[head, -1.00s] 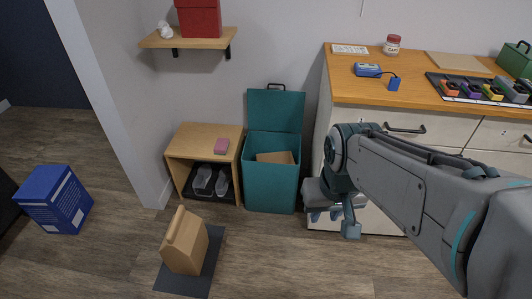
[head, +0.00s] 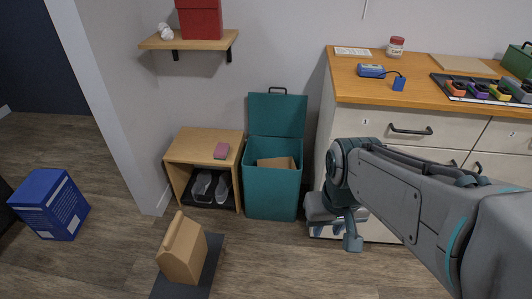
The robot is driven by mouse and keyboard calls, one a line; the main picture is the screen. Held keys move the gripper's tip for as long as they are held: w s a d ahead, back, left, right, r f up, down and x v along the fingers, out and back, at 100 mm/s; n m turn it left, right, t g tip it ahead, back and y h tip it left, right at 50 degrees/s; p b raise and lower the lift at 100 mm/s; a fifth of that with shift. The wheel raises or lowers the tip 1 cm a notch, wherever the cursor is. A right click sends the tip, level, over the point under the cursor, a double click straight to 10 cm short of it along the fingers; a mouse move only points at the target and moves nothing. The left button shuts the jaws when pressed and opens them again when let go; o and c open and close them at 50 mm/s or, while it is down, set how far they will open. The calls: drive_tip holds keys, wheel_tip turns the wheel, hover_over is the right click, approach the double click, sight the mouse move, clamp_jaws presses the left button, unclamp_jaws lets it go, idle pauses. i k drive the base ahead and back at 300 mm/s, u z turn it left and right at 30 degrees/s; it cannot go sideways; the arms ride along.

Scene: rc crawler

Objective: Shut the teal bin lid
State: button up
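The teal bin (head: 271,194) stands on the floor between the small wooden shelf and the drawer cabinet. Its teal lid (head: 277,114) is up, leaning back near the wall, with a dark handle (head: 277,90) at its top edge. A brown cardboard piece (head: 276,163) shows inside the open bin. My gripper (head: 350,243) hangs to the right of the bin, in front of the cabinet, apart from bin and lid. Its fingers are small and partly hidden by my arm, so I cannot tell whether they are open.
A low wooden shelf (head: 176,152) with grey shoes (head: 203,185) and a pink item (head: 221,151) stands left of the bin. A paper bag (head: 181,252) is on a dark mat (head: 211,262) in front. A blue box (head: 48,204) is at far left. The cabinet (head: 350,124) borders the right.

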sight(274, 115)
drive_tip(key=u, duration=0.05)
drive_tip(key=i, duration=1.45)
drive_tip(key=z, duration=0.05)
